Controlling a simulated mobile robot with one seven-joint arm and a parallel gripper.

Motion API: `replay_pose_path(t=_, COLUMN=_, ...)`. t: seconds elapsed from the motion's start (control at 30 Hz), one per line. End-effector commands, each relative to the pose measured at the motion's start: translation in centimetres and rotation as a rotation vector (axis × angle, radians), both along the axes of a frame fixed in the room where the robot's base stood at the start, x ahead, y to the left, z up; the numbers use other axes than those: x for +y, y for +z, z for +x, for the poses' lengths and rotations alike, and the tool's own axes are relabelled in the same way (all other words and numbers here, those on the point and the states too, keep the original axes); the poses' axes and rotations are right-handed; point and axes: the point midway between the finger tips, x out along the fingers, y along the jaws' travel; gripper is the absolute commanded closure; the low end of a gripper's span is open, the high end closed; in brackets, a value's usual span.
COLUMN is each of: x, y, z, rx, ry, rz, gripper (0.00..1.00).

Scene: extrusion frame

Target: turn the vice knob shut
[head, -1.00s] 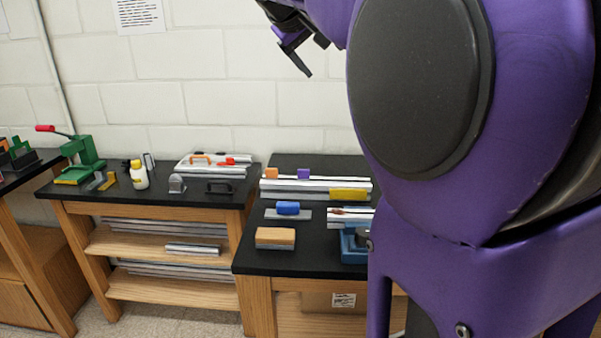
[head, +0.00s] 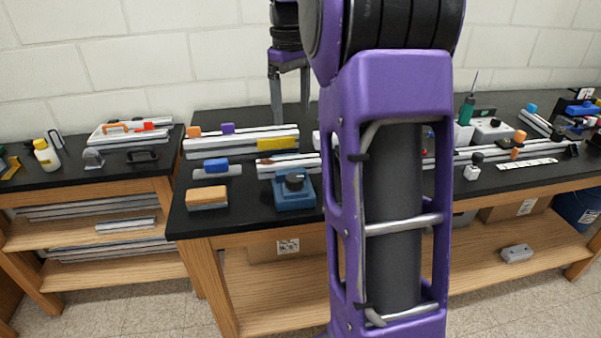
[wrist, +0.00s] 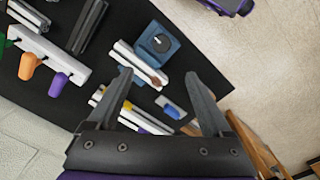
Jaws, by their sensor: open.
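The vice (head: 294,197) is a blue block with a round black knob (head: 294,180) on top, near the front edge of the black bench. In the wrist view the vice (wrist: 176,58) lies beyond my fingertips, and its dark knob (wrist: 159,43) bears a short pale mark. My gripper (head: 290,105) points down above the back of the bench, behind the vice in the head view. In the wrist view my gripper (wrist: 157,80) has its two fingers wide apart and nothing between them in grasp. The gripper is apart from the knob.
A silver rail (head: 307,161) lies right behind the vice. Another rail (head: 220,147) carries orange and purple pieces and a yellow block (head: 277,144). A blue block (head: 216,165) and a tan block (head: 207,197) lie left. My arm hides the bench's middle.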

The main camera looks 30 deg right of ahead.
Motion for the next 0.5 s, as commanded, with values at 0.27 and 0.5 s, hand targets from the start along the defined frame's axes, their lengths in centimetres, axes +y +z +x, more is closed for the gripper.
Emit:
replay_pose_path(t=0.27, x=0.0, y=-2.2, z=-0.2, rx=0.009, ry=0.008, rz=0.028, gripper=0.16)
replay_pose_path(t=0.5, x=0.0, y=-7.2, z=-0.2, rx=0.010, ry=0.008, rz=0.026, gripper=0.16)
